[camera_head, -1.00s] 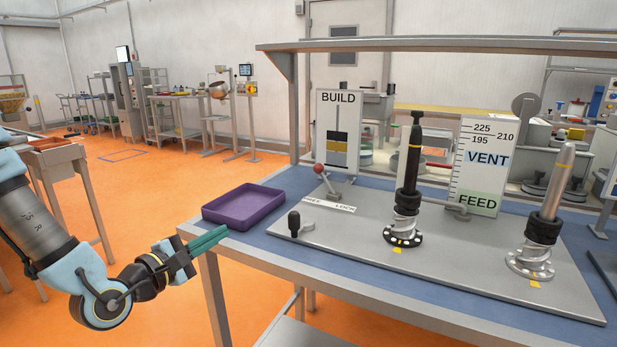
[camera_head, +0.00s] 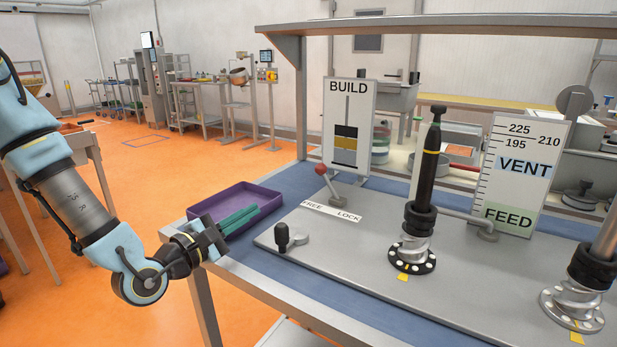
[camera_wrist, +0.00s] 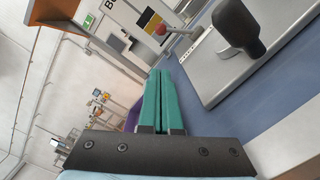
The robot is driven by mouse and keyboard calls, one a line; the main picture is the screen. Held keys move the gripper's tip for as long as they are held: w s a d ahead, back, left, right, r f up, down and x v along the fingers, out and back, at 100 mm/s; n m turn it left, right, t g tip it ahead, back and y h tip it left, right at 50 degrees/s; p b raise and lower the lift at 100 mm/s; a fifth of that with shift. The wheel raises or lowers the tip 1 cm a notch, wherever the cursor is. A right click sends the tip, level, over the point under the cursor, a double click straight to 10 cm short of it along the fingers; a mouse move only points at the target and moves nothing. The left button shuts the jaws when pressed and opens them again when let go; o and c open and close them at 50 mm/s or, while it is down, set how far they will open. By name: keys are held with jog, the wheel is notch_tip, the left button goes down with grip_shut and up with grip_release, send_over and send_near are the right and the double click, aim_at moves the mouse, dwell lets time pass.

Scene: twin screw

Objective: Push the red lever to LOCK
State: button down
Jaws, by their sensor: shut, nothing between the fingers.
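The red lever has a red ball knob (camera_head: 321,169) on a short grey arm and stands at the back left of the grey plate, behind the FREE / LOCK label (camera_head: 331,212). The knob is above the FREE side, and the arm slants up and left from its pivot. The red knob also shows at the top of the wrist view (camera_wrist: 161,29). My gripper (camera_head: 243,217), with green fingers, is shut and empty. It is at the table's left front edge, in front of the purple tray in the head view, well apart from the lever.
A purple tray (camera_head: 197,211) lies on the blue tabletop. A black-knobbed handle (camera_head: 282,238) stands at the plate's front left, between my gripper and the label.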

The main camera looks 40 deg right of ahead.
jog(key=shift+d, duration=0.15)
jog(key=p, duration=0.6)
send_near(328, 183)
jog(key=w+d, duration=0.2)
jog(key=w+d+r, duration=0.1)
jog(key=w+d, duration=0.3)
jog(key=shift+r, duration=0.35)
jog(key=shift+b, duration=0.35)
